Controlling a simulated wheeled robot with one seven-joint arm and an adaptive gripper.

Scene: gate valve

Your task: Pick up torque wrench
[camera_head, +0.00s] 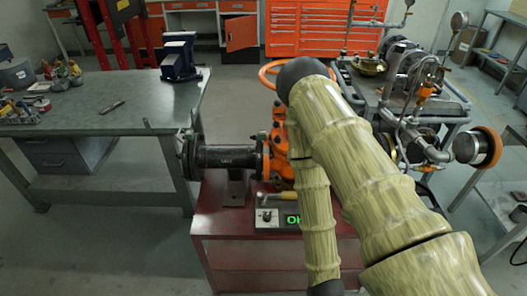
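My arm crosses the right half of the view, bending at a dark elbow and running down to the bottom edge. My gripper is not in view, so its state does not show. A tool with a yellowish handle (276,197) lies on the red cart, behind a small box with a green display (270,218). It may be the torque wrench, but it is small and partly hidden by my arm. The orange gate valve (279,150) with its round handwheel stands on the cart, joined to a dark flanged pipe (228,157).
The red cart (225,222) stands in front. A grey workbench (150,118) at left bears a blue vise (180,58), a small dark tool (111,107) and tool holders. Another cart with pipework and gauges (410,75) stands at right. Orange cabinets (325,25) line the back.

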